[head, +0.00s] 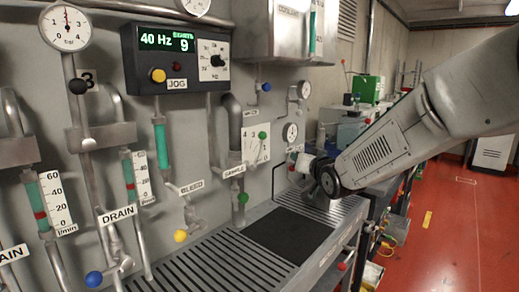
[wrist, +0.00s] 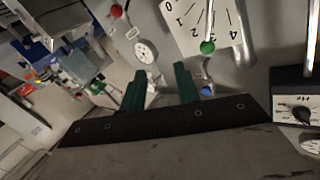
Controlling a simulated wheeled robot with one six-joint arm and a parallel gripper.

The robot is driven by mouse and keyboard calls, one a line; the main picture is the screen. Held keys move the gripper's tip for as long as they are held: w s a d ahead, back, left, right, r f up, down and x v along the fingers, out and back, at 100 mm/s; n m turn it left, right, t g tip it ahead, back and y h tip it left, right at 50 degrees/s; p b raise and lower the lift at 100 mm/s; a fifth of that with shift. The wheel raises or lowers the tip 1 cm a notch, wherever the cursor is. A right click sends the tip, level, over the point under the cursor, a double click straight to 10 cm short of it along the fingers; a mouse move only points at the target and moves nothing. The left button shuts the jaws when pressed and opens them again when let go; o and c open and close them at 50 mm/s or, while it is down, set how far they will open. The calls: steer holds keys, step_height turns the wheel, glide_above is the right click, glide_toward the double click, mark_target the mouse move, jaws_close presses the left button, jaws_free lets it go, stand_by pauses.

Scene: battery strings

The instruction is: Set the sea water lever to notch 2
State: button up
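A white scale plate with numbers (wrist: 192,28) and a lever with a green ball knob (wrist: 207,47) are at the top of the wrist view. The plate (head: 250,150) and green knob (head: 262,135) also show on the grey wall in the head view. I cannot read a sea water label or tell the lever's notch. My gripper (wrist: 160,72) has its two green fingers apart with nothing held between them. The knob is beyond and to the right of the fingertips, not between them. In the head view my gripper (head: 300,162) is to the right of the plate; its fingers are hard to make out.
A blue knob (wrist: 207,90) is close to the right finger, and a red knob (wrist: 116,11) is at upper left. A round white dial (wrist: 144,51) is beyond the fingers. A slatted ledge (head: 215,258) with a black mat (head: 288,232) runs below. Open red floor (head: 440,240) is at right.

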mark_target(259, 148)
steer(key=w+a+t+y, duration=0.1)
steer(key=w+a+y, duration=0.1)
steer(key=w+a, duration=0.1)
steer(key=w+a+t+y, duration=0.1)
steer(key=w+a+y, duration=0.1)
steer(key=a, duration=0.4)
steer(key=w+a+n+t+y, duration=0.1)
steer(key=w+a+y, duration=0.1)
steer(key=w+a, duration=0.2)
steer(key=shift+w+a+r, duration=0.1)
steer(key=shift+w+a, duration=0.25)
steer(key=shift+w, duration=0.2)
jaws_close()
